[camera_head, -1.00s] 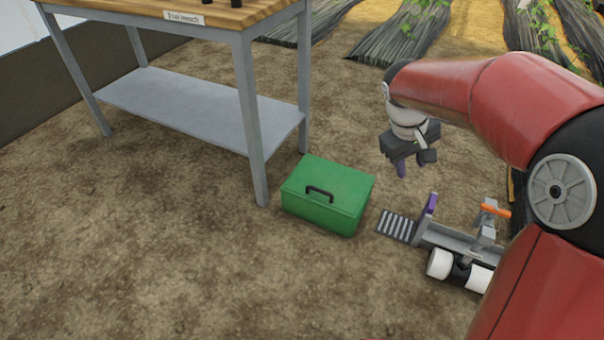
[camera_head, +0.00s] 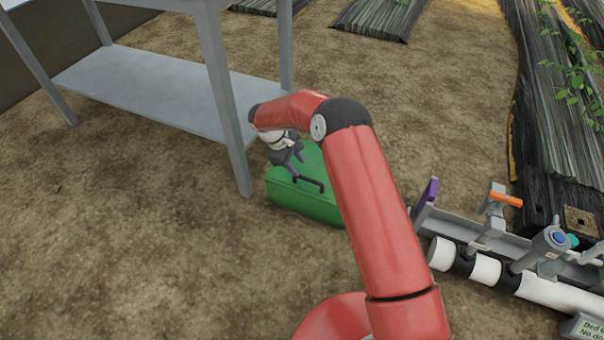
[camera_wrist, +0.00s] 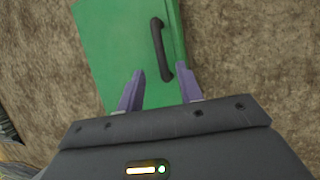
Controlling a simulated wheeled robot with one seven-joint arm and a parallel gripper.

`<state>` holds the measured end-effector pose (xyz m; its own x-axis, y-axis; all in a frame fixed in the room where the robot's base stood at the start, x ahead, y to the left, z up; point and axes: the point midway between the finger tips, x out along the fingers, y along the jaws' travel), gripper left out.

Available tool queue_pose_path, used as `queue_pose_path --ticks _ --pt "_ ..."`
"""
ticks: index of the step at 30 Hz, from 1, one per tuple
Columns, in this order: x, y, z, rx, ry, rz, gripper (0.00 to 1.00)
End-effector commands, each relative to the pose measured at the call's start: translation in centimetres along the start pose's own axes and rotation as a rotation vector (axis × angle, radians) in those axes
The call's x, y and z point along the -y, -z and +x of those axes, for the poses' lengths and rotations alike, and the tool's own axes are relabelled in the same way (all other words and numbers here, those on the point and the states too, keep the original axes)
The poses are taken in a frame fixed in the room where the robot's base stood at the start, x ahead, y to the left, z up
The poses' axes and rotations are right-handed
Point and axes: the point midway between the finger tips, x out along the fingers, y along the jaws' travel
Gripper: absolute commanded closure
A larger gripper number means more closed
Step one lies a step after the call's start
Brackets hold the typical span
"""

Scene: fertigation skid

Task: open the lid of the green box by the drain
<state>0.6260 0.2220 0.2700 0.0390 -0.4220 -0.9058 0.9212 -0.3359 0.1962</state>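The green box (camera_head: 302,206) stands on the soil beside a leg of the bench, and its lid looks shut. A black bar handle (camera_head: 309,184) is on the lid near one edge; in the wrist view the handle (camera_wrist: 160,48) runs up from between my fingertips. My gripper (camera_head: 291,166) is over the box, and it shows in the wrist view (camera_wrist: 152,76) with its two purple fingers apart and nothing held. The near end of the handle is close to the right finger; I cannot tell whether they touch. My arm hides the right part of the box, and the drain is hidden in the head view.
A grey bench (camera_head: 150,88) with a low shelf stands at the back left, one leg close to the box. A pipe rig (camera_head: 480,245) with an orange-handled valve (camera_head: 505,199) lies at the right. Bare soil in front and left is free.

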Motion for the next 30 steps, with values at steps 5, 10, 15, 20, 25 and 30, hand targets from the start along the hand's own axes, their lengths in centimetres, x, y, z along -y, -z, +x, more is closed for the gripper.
queue_pose_path --ticks 5,10,15,20,25,30 --pt "0.1 0.0 2.8 0.002 0.004 0.0 0.64" --pt "0.1 0.0 5.5 0.002 0.003 0.0 0.64" --pt "0.1 0.0 6.6 0.0 0.002 0.002 0.64" --pt "0.1 -0.1 6.6 0.0 0.001 0.001 0.64" --pt "0.1 -0.1 6.6 0.0 0.001 0.001 0.81" --pt "0.1 -0.1 6.6 0.0 0.001 0.001 1.0"
